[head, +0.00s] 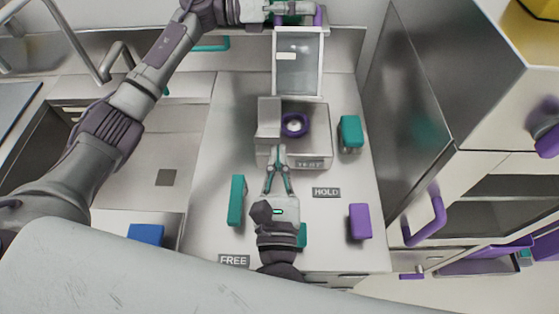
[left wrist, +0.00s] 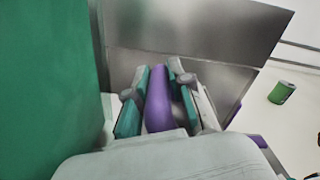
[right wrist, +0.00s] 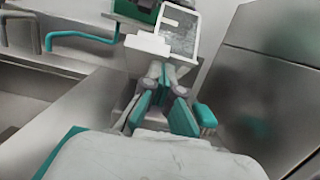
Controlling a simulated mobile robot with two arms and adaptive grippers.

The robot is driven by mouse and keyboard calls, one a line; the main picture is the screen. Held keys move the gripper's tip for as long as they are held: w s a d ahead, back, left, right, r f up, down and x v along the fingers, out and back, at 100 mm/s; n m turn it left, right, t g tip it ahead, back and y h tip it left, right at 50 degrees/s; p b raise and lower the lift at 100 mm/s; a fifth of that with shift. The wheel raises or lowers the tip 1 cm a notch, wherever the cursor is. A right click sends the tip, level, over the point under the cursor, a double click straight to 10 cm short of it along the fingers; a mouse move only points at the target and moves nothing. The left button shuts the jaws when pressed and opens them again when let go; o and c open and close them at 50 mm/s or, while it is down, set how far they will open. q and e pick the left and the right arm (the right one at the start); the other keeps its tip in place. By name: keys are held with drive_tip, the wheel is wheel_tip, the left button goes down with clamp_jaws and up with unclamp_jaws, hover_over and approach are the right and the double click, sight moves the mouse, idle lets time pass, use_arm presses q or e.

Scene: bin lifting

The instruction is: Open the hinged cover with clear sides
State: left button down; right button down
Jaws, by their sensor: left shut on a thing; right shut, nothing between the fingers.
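The hinged cover (head: 298,60), a white frame with a clear panel, stands raised behind its grey-white base (head: 318,140) marked TEST. The cover also shows at the top of the right wrist view (right wrist: 180,32). A purple ring (head: 294,125) sits in the base. My right gripper (head: 278,153) is shut and empty at the base's front; whether it touches is unclear. My left gripper (left wrist: 160,75) is shut on a purple bar (left wrist: 158,105). In the head view it is at the top edge, partly cut off; what the bar belongs to is unclear.
Teal blocks (head: 350,132) (head: 236,200) and a purple block (head: 360,221) stand on the counter (head: 335,245) around the base. HOLD (head: 326,192) and FREE (head: 234,260) labels lie there. A metal cabinet (head: 415,90) borders the right side.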

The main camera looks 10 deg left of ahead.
use_arm(q)
drive_tip(key=c, duration=1.5)
unclamp_jaws()
drive_tip(key=shift+s+d+f, duration=0.15)
drive_tip(key=shift+s+d, duration=0.15)
drive_tip(key=shift+s, duration=0.05)
drive_tip(key=o, duration=0.4)
drive_tip(key=shift+s+a, duration=0.1)
drive_tip(key=shift+a, duration=0.05)
drive_tip(key=shift+o, duration=0.2)
use_arm(e)
drive_tip(key=shift+w+r, duration=0.1)
drive_tip(key=shift+r, duration=0.25)
